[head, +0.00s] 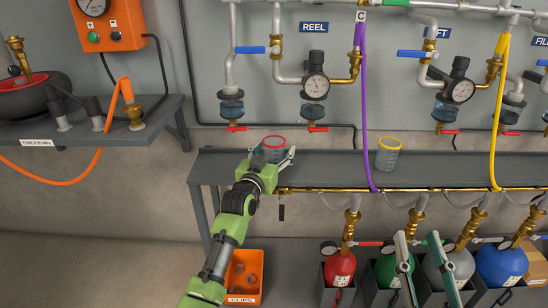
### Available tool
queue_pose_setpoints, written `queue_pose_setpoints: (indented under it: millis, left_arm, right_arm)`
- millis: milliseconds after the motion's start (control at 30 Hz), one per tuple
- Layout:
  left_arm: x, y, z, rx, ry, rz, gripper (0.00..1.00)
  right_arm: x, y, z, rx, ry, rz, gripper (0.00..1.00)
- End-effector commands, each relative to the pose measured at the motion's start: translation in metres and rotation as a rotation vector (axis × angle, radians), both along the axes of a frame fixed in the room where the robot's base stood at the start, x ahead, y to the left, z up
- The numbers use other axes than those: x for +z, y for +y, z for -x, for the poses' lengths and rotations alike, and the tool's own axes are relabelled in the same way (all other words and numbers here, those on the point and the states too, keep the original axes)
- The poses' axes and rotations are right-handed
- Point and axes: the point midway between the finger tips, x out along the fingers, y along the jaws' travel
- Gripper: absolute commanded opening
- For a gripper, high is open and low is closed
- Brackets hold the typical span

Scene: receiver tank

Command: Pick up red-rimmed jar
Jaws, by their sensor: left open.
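The red-rimmed jar (273,144) is a small clear jar standing on the dark grey shelf, toward its left end. My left gripper (272,156) reaches it from the front, with its fingers open at either side of the jar. The gripper hides the lower part of the jar, and I cannot tell if the fingers touch it. My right gripper (421,258) is low at the right, in front of the gas bottles. Its two fingers are spread apart with nothing held between them.
A yellow-rimmed jar (387,154) stands farther right on the grey shelf (330,170). Gauges and valves line the wall above. An orange bin (243,291) sits below.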

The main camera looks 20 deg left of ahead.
Motion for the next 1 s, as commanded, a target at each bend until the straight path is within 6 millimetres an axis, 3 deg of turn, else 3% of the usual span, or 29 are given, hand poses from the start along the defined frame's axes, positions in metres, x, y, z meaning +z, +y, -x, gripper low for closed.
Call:
queue_pose_setpoints:
  millis: [67,233,700,867,1000]
  left_arm:
    - [0.0,0.0,0.0,0.0,0.0,0.0,0.63]
    - [0.0,0.0,0.0,0.0,0.0,0.0,0.21]
    - [0.004,0.0,0.0,0.0,-0.001,0.0,0.21]
    - [0.013,0.0,0.0,0.0,-0.003,0.0,0.21]
    - [0.026,0.0,0.0,-0.001,-0.003,0.0,0.21]
  right_arm:
    - [0.0,0.0,0.0,0.0,0.001,0.0,0.32]
    - [0.0,0.0,0.0,0.0,0.002,0.0,0.32]
    - [-0.003,0.0,-0.001,-0.001,0.02,0.006,0.32]
    - [-0.025,-0.002,-0.005,-0.006,0.125,0.033,0.32]
    - [-0.055,-0.006,-0.005,-0.016,0.267,0.071,0.32]
